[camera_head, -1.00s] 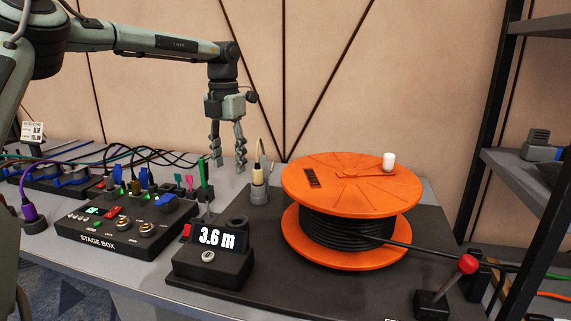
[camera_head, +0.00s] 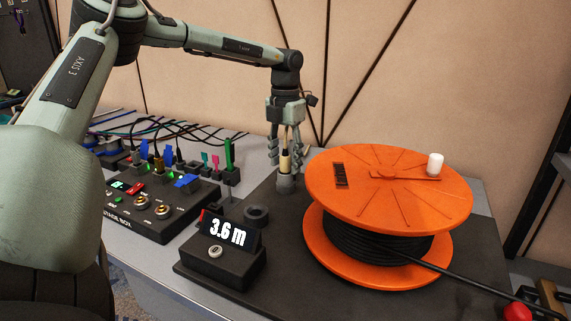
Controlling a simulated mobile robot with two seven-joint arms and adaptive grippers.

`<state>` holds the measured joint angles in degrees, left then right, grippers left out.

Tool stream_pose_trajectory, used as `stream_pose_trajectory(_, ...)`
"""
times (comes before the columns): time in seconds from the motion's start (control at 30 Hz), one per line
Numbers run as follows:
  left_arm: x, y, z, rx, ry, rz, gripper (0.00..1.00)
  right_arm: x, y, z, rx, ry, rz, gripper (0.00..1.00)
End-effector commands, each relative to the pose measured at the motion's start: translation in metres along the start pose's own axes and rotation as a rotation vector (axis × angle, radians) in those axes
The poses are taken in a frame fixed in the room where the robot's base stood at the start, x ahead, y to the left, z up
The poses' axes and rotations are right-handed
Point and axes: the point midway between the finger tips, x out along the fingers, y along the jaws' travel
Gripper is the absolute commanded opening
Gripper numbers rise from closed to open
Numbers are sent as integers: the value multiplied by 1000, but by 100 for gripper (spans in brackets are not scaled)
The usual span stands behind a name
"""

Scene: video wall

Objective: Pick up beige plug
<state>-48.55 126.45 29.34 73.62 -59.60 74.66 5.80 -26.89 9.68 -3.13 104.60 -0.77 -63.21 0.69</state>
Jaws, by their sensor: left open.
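The beige plug (camera_head: 285,163) stands upright in a grey round holder (camera_head: 286,184) on the dark board, left of the orange cable reel. My left gripper (camera_head: 286,157) points down from above, with its fingers open around the plug, one on each side. I cannot tell whether the fingers touch it. The plug's upper part is partly hidden between the fingers. My right gripper is not in view.
The orange reel (camera_head: 391,190) with black cable stands close to the right of the plug. A length display (camera_head: 227,233) reading 3.6 m is in front. The stage box (camera_head: 160,212) with several coloured plugs is at left.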

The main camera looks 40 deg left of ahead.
Motion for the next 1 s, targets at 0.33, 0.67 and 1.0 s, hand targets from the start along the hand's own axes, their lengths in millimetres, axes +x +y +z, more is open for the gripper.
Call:
stream_pose_trajectory(0.33, 5, 0, 0, 0, -1, 0, 42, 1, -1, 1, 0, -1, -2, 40)
stream_pose_trajectory(0.67, 5, 0, 0, 0, -1, 0, 1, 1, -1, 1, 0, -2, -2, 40)
stream_pose_trajectory(1.0, 3, 0, 0, 0, -2, 0, 0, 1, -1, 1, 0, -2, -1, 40)
